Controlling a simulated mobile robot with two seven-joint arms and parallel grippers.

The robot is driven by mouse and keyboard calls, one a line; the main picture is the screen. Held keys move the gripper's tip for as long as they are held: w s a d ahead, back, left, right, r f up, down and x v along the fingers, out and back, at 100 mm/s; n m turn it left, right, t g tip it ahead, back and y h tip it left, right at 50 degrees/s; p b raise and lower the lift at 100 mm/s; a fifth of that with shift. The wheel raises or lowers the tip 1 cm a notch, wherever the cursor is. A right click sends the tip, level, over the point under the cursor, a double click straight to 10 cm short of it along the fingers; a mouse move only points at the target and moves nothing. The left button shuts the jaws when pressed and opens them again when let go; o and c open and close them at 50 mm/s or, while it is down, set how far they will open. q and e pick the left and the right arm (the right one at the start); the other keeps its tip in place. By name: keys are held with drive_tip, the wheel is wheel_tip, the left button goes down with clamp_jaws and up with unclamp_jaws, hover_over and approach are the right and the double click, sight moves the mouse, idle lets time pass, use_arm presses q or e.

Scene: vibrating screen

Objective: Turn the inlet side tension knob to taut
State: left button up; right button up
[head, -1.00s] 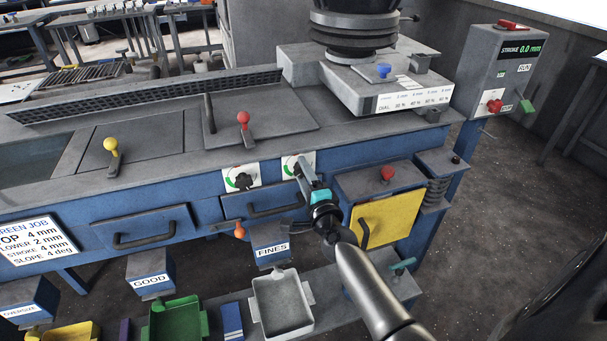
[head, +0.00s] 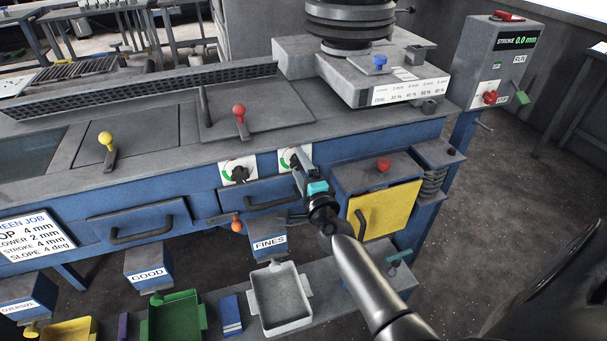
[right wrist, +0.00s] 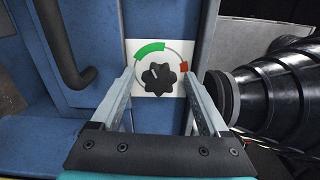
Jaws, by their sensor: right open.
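Two tension knobs on small white plates with coloured arcs sit on the blue front of the machine. My right gripper (head: 298,163) is at the right-hand knob plate (head: 284,161) and hides much of it in the head view. In the right wrist view, this black lobed knob (right wrist: 159,80) sits between my two open fingers, which stand apart from its sides. A green arc (right wrist: 149,51) lies above left of it and a red mark (right wrist: 183,67) to its right. The other knob (head: 239,174) is to the left. I cannot tell which is the inlet side one. My left gripper is out of view.
A drawer handle (right wrist: 61,45) is left of the knob and a black ribbed bellows (right wrist: 270,85) is right of it in the right wrist view. A yellow door (head: 385,209) and an orange knob (head: 236,223) are near my right arm.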

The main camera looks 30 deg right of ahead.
drive_tip(key=shift+f, duration=0.1)
drive_tip(key=n, duration=0.4)
drive_tip(key=shift+d+p, duration=0.1)
drive_tip(key=shift+p, duration=0.2)
drive_tip(key=n, duration=0.5)
drive_tip(key=shift+f, duration=0.1)
drive_tip(key=n, duration=0.5)
drive_tip(key=shift+n, duration=0.3)
drive_tip(key=n, duration=0.3)
drive_tip(key=shift+n, duration=0.3)
drive_tip(key=shift+s+n, duration=0.2)
drive_tip(key=shift+n, duration=0.1)
drive_tip(key=p+v, duration=0.3)
drive_tip(key=v, duration=1.2)
drive_tip(key=s+a+f+n+g+y, duration=0.1)
drive_tip(key=s+a+f+g, duration=0.1)
drive_tip(key=f, duration=0.7)
drive_tip(key=s+a+f+n+g+y, duration=0.1)
drive_tip(key=s+a+f+g+y, duration=0.1)
drive_tip(key=f, duration=0.8)
drive_tip(key=shift+s+a+n+g+y, duration=0.3)
drive_tip(key=shift+s+a+g, duration=0.55)
drive_tip(key=shift+a, duration=0.3)
